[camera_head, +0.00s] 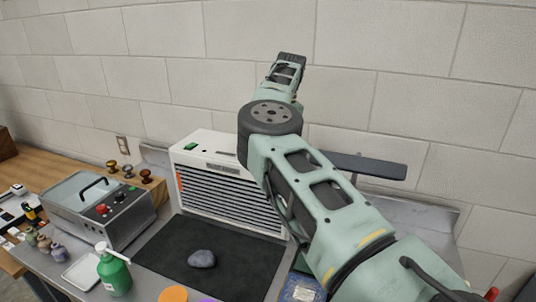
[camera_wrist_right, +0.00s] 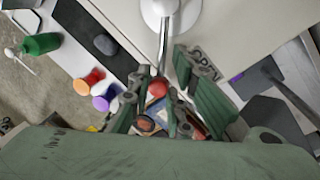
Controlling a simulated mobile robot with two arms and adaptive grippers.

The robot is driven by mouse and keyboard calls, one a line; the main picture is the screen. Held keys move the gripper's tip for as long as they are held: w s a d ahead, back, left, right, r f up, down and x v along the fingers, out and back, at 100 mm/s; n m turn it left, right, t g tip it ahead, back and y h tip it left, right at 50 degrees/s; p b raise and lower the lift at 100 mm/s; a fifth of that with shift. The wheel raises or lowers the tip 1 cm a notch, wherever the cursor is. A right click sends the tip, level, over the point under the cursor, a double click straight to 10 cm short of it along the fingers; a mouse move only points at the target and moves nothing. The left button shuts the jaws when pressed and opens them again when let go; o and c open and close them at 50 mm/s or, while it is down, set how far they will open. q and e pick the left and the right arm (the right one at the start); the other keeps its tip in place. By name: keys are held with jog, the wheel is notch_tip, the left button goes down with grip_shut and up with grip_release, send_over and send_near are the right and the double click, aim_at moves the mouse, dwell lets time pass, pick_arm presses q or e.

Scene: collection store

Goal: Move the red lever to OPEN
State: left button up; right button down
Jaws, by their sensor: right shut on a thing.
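The red lever shows in the right wrist view as a metal rod with a red knob (camera_wrist_right: 158,89), running up to a round white base (camera_wrist_right: 172,12). In the head view my right arm crosses from the lower right; the lever is not visible there. My left gripper is in neither view.
A white louvred unit (camera_head: 211,146) stands against the block wall. Before it a grey stone (camera_head: 202,259) lies on a dark mat (camera_head: 160,258). A green pump bottle (camera_head: 114,273) and a grey control box (camera_head: 126,218) stand left. A dark flat bar (camera_head: 370,166) lies behind my arm.

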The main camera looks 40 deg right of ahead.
jog(key=shift+s+d+r+n, duration=0.15)
jog(key=shift+d+n, duration=0.25)
jog(key=shift+n, duration=0.3)
jog(key=c, duration=1.9)
grip_release()
jog(key=shift+o, duration=0.4)
jog(key=shift+d, duration=0.2)
jog(key=shift+a, duration=0.1)
jog(key=shift+r, duration=0.1)
notch_tip(320, 180, up, 7)
jog(key=d, duration=0.1)
jog(key=shift+s+d, duration=0.2)
jog(key=shift+s, duration=0.05)
